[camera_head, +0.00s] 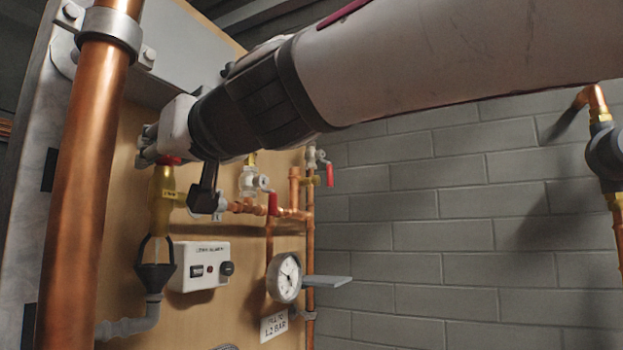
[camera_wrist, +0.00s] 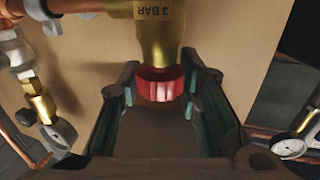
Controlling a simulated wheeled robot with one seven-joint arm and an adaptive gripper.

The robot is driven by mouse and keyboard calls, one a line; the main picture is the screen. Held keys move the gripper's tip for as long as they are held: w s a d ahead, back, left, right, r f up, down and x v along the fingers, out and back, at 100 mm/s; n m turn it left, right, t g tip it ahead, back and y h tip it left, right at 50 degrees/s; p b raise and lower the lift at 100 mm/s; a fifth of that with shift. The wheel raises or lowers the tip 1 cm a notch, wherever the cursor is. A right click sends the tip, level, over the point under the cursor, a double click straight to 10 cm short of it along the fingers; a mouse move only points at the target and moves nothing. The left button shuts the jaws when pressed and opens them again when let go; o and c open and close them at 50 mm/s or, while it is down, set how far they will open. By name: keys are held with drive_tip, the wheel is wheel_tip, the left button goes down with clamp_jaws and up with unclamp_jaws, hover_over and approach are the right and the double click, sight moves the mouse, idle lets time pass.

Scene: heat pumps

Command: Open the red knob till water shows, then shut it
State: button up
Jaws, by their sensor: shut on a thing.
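The red knob (camera_wrist: 161,84) sits on the end of a brass valve (camera_wrist: 158,38) marked "3 BAR". In the wrist view it lies between the two fingers of my gripper (camera_wrist: 165,90), which is shut on it. In the head view, a red sliver of the knob (camera_head: 170,160) shows under my gripper (camera_head: 172,150), atop the brass valve body (camera_head: 162,200). Below the valve, a black funnel (camera_head: 155,274) has an open gap above it with pale strands. I cannot tell whether these are water or the funnel's frame.
A thick copper pipe (camera_head: 82,180) stands in the left foreground. A white control box (camera_head: 199,268), a pressure gauge (camera_head: 284,277) and red lever handles (camera_head: 273,204) are on the board to the right. A grey brick wall (camera_head: 440,230) lies beyond.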

drive_tip(key=shift+r+m+t+h+p, duration=0.15)
drive_tip(key=shift+m+t+h+p, duration=0.75)
drive_tip(key=shift+p, duration=2.4)
drive_tip(key=shift+t+h+p, duration=0.3)
drive_tip(key=shift+t+p, duration=0.1)
drive_tip(key=shift+p, duration=0.85)
drive_tip(key=shift+f, duration=0.2)
drive_tip(key=o, duration=1.2)
drive_tip(key=shift+s, duration=0.1)
drive_tip(key=shift+s+d, duration=0.3)
drive_tip(key=shift+s, duration=0.25)
drive_tip(key=v, duration=1)
drive_tip(key=shift+s+d, duration=0.1)
drive_tip(key=shift+d, duration=0.2)
